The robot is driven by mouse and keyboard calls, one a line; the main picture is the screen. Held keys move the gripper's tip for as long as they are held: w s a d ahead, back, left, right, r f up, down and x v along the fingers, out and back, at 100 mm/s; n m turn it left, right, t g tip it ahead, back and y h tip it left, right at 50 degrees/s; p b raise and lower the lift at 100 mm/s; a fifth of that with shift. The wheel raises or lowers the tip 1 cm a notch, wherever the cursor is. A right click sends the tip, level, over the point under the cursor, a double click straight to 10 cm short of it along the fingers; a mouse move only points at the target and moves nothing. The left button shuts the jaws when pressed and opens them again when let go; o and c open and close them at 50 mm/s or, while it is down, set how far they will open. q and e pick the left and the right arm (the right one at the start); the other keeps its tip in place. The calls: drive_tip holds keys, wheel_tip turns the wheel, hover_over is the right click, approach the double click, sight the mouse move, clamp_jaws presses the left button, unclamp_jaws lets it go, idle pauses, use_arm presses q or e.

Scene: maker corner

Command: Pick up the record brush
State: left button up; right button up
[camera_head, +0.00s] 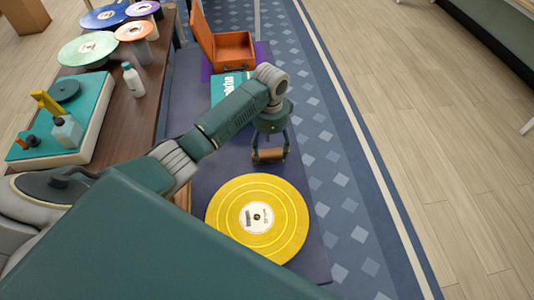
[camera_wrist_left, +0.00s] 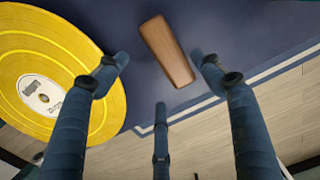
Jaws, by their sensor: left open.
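The record brush (camera_head: 269,156) is a small brown wooden block on the dark blue surface, just beyond the yellow record. It also shows in the left wrist view (camera_wrist_left: 167,50), between the spread fingers and apart from them. My left gripper (camera_head: 270,150) is open over the brush, with its fingers on either side of it. In the left wrist view my left gripper (camera_wrist_left: 160,75) has nothing between its fingers but the brush farther off. My right gripper is not in view.
A yellow record (camera_head: 285,215) lies close in front of the brush. An open orange case (camera_head: 235,52) and a teal sleeve (camera_head: 222,88) are farther back. A brown table (camera_head: 150,85) with records, a bottle (camera_head: 133,80) and a turntable (camera_head: 90,128) stands left.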

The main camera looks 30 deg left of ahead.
sight(268, 155)
use_arm(q)
drive_tip(key=shift+a+f, duration=0.2)
drive_tip(key=shift+f, duration=0.15)
drive_tip(key=f, duration=0.4)
drive_tip(key=shift+w+a+f+p, duration=0.15)
drive_tip(key=shift+w+a+p, duration=0.1)
drive_tip(key=shift+p, duration=0.05)
drive_tip(key=shift+f, duration=0.4)
drive_tip(key=shift+c, duration=0.3)
drive_tip(key=c, duration=1.2)
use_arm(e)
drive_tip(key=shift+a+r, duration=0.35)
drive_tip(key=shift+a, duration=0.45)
